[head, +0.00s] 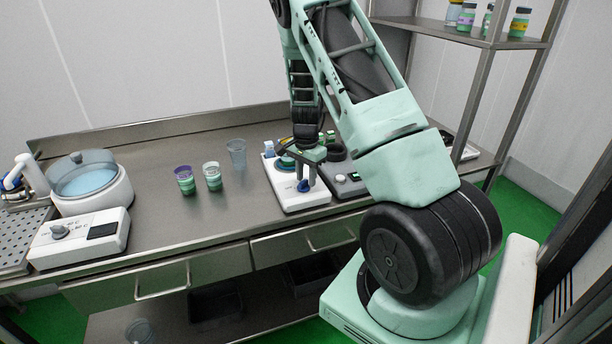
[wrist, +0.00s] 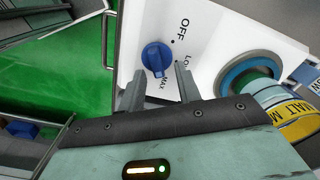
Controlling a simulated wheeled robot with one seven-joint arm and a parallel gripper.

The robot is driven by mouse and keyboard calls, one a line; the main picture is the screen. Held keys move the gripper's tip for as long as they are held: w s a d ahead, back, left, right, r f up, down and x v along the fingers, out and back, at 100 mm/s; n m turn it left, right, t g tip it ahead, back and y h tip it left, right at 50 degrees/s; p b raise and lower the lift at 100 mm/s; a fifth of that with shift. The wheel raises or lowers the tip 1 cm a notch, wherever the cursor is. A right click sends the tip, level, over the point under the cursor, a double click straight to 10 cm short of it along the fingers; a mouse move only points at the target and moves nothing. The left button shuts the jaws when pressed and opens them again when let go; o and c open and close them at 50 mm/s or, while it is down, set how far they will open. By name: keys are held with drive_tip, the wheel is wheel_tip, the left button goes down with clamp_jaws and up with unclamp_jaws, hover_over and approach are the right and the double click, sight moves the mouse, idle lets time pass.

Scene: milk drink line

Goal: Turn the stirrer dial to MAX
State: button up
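The stirrer (head: 298,200) is a white box on the steel bench. Its blue dial (wrist: 157,58) shows in the wrist view on a white panel marked OFF, LOW and MAX; the dial also shows in the head view (head: 303,186). I cannot tell clearly which mark the dial points to. My gripper (wrist: 159,80) is open, its two grey fingers apart, with the dial in line with the gap just beyond the tips. Contact with the dial cannot be made out. In the head view my gripper (head: 305,172) is over the stirrer's front.
A dark-panelled device (head: 348,186) stands right of the stirrer. Cups (head: 212,178) stand to the left, beyond a clear stretch of bench.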

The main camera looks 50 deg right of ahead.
drive_tip(key=shift+r, duration=0.1)
wheel_tip(320, 180, up, 17)
drive_tip(key=b, duration=0.1)
drive_tip(key=shift+b, duration=0.4)
idle(0.5)
drive_tip(key=s+a+n+y, duration=0.1)
drive_tip(key=a+n, duration=1)
drive_tip(key=a, duration=1.7)
drive_tip(key=s+a+f+n, duration=0.1)
drive_tip(key=s+a+n, duration=1.4)
drive_tip(key=s+a, duration=0.3)
drive_tip(key=s, duration=0.3)
drive_tip(key=shift+s+f, duration=0.15)
drive_tip(key=shift+s, duration=0.2)
